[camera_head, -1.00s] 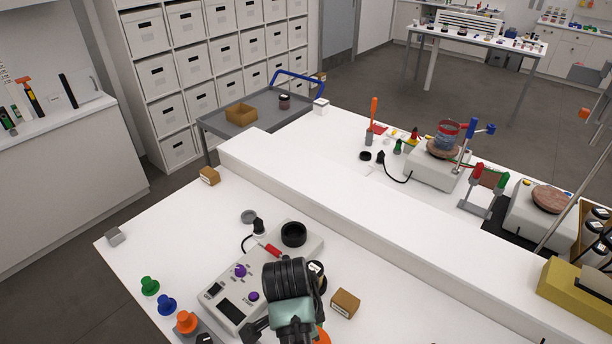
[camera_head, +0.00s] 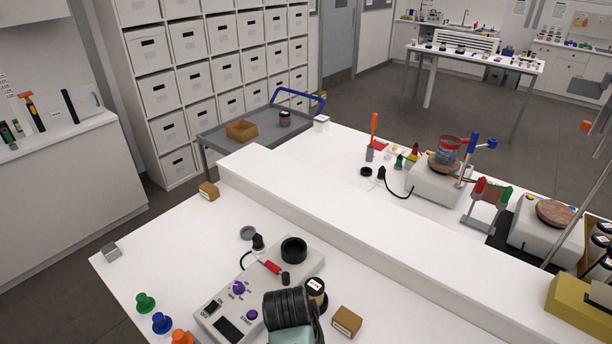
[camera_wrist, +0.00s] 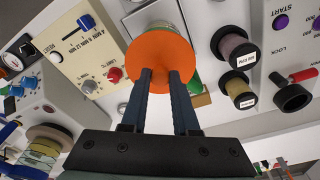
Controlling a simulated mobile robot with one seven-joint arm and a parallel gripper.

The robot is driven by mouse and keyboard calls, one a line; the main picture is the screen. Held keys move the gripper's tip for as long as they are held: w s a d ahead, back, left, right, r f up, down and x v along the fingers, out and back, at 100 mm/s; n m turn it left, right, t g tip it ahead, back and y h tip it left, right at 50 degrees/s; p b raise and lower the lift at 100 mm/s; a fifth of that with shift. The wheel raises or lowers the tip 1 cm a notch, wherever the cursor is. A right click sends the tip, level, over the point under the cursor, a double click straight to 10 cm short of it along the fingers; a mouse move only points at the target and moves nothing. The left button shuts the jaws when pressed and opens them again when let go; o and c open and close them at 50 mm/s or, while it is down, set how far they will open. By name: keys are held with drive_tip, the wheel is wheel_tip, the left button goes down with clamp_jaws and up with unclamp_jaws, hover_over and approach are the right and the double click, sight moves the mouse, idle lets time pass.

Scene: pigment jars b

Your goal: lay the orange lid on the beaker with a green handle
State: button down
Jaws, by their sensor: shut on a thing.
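In the wrist view my gripper (camera_wrist: 161,76) is shut on the orange lid (camera_wrist: 158,52), a flat round disc held at the fingertips. Behind the lid, a partly hidden round container (camera_wrist: 166,11) shows, with bits of green at its edge. I cannot tell whether this is the beaker with a green handle, or whether the lid touches it.
A grey-white device (camera_head: 240,305) with purple knobs and a black ring (camera_head: 293,250) is beside my wrist. A small brown box (camera_head: 346,321) and a labelled jar (camera_head: 316,291) are close by. Coloured knobbed pieces (camera_head: 162,322) stand at the left edge. A raised white shelf (camera_head: 400,235) runs behind.

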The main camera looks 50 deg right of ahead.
drive_tip(key=shift+f+b, duration=0.45)
drive_tip(key=shift+f, duration=0.3)
drive_tip(key=c, duration=0.6)
unclamp_jaws()
wheel_tip(320, 180, up, 6)
drive_tip(key=p, duration=0.6)
